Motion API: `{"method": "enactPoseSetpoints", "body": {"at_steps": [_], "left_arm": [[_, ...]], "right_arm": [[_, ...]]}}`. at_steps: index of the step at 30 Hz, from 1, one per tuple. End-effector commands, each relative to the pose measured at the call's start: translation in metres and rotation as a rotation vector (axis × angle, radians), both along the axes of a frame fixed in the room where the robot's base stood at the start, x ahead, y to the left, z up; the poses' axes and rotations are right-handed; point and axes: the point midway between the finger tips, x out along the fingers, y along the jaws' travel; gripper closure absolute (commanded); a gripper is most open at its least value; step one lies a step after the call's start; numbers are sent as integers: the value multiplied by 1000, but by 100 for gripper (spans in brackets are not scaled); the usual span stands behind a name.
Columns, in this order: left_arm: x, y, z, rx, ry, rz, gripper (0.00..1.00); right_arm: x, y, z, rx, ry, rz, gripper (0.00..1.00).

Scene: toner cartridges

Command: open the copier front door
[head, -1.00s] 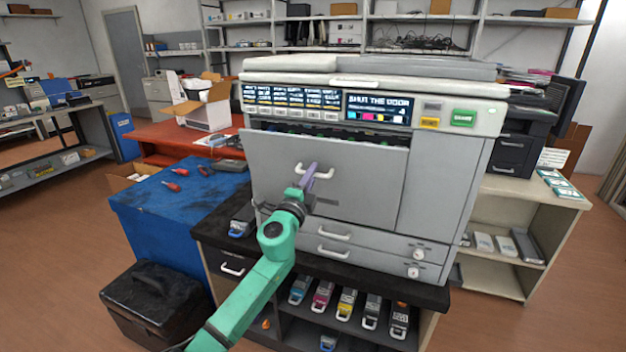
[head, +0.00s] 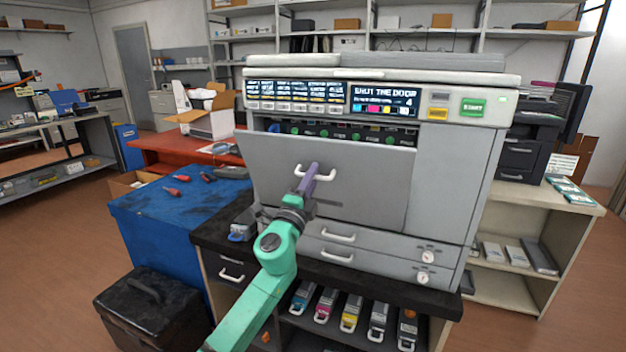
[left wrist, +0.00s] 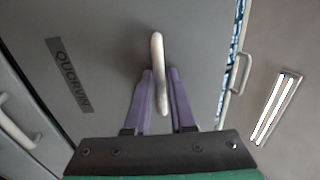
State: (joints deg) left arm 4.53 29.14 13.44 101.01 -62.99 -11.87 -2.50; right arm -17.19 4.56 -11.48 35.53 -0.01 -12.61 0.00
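The large grey copier (head: 455,185) stands on a dark-topped bench. Its front door (head: 365,190) leans outward at the top, and a gap shows a row of green knobs (head: 345,137) inside. My left gripper (head: 312,174) is at the white door handle (head: 327,174). In the left wrist view, the purple fingers (left wrist: 160,85) are closed on either side of the handle (left wrist: 157,50). The door face there bears a dark label (left wrist: 69,76). The display (head: 384,100) reads "SHUT THE DOOR". My right gripper is not in view.
Below the door are two drawers with white handles (head: 338,236). Several toner cartridges (head: 350,310) lie on the bench's lower shelf. A blue table (head: 165,215) with tools and a black box (head: 150,310) stand at left. Open floor lies further left.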

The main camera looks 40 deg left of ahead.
Motion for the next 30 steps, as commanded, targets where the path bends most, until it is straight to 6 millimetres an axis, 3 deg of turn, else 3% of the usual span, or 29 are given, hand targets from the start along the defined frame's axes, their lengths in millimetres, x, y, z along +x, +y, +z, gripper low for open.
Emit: {"method": "enactPoseSetpoints", "body": {"at_steps": [1, 3, 17, 30], "left_arm": [[0, 0, 1, 0, -1, 0, 51], [0, 0, 1, 0, -1, 0, 25], [-2, -1, 0, 0, -1, 0, 25], [-91, -31, -31, 0, 0, 1, 25]], "right_arm": [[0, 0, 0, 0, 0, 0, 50], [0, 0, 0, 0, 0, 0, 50], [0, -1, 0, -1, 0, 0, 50], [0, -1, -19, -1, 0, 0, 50]]}}
